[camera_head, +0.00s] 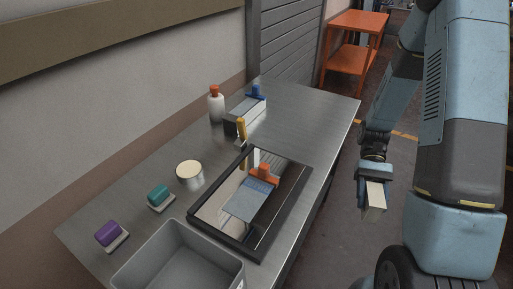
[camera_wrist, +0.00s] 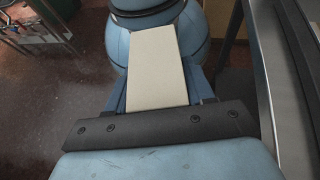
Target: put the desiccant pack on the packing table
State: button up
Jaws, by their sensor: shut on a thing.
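My gripper (camera_head: 374,184) is shut on a flat cream-coloured block (camera_head: 375,205), which I take to be the desiccant pack. The block hangs in the air above the floor, to the right of a long metal table (camera_head: 310,107), apart from it. In the wrist view the pale block (camera_wrist: 158,65) sticks out from between the fingers of my gripper (camera_wrist: 159,92). No label shows on it. The metal table stands along the wall and looks like the packing table, but an orange shelved table (camera_head: 358,22) also stands at the back.
On the metal table are a grey bin (camera_head: 134,275), a black-framed reflective panel (camera_head: 193,215), a cream-topped jar (camera_head: 190,171), teal (camera_head: 158,194) and purple (camera_head: 109,232) items, and a white bottle (camera_head: 216,107). The table's far right end is bare.

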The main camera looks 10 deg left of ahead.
jog(key=w+a+r+m+t+y, duration=0.2)
jog(key=a+m+t+y, duration=0.1)
jog(key=a+m+y, duration=0.45)
jog(key=w+a+r+m+t+y, duration=0.2)
jog(key=w+a+r+m+t, duration=0.2)
jog(key=w+m+t, duration=0.35)
jog(key=w+a+r+m+t+y, duration=0.2)
jog(key=w+a+r+m+t, duration=0.15)
jog(key=w+m+t, duration=0.4)
jog(key=n, duration=0.1)
send_over(307, 140)
jog(key=shift+t, duration=0.3)
notch_tip(307, 140, down, 9)
jog(key=shift+d+r, duration=0.1)
jog(key=shift+r, duration=0.1)
jog(key=shift+w+f, duration=0.1)
jog(key=shift+f, duration=1.7)
